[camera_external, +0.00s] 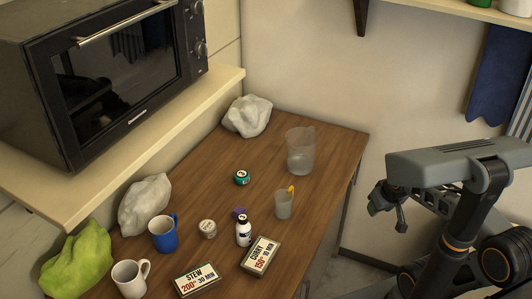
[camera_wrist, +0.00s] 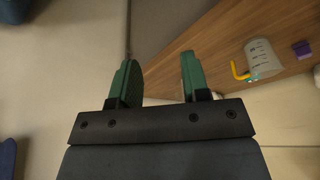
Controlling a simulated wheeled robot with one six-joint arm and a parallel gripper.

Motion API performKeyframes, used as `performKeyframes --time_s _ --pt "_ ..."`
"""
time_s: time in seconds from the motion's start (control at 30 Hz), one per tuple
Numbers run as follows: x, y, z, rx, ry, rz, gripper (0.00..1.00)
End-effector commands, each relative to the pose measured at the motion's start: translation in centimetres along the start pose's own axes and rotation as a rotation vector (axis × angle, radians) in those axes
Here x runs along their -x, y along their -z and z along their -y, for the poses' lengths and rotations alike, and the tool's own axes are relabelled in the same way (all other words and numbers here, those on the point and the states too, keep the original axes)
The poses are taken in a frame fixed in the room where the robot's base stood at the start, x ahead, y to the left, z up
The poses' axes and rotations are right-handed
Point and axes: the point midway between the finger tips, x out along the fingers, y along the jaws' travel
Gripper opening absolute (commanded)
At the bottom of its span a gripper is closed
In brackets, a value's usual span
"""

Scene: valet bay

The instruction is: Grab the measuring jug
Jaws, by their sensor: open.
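A large translucent jug (camera_external: 300,152) stands upright on the wooden counter near its back right corner. A smaller clear cup (camera_external: 284,205) with a yellow bent piece at its rim stands nearer the right edge. In the wrist view this smaller cup (camera_wrist: 262,60) shows faint marks on its side, so I cannot tell for sure which one is the measuring jug. My gripper (camera_external: 388,206) is off the counter to the right, apart from both. In the wrist view my gripper (camera_wrist: 158,62) has its green fingers apart with nothing between them.
The counter (camera_external: 330,170) also holds a teal-topped tin (camera_external: 242,177), a white bottle (camera_external: 243,231), a blue mug (camera_external: 163,234), a white mug (camera_external: 130,278), two signs (camera_external: 261,256) and crumpled bags (camera_external: 247,116). A microwave (camera_external: 120,75) sits on the shelf at left.

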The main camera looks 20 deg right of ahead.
Motion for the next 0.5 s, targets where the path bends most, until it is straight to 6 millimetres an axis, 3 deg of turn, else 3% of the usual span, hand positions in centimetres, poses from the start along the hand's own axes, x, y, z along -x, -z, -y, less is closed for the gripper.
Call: performKeyframes --time_s 0.5 --pt "-0.26 0.21 0.22 -0.033 0.019 0.01 0.4"
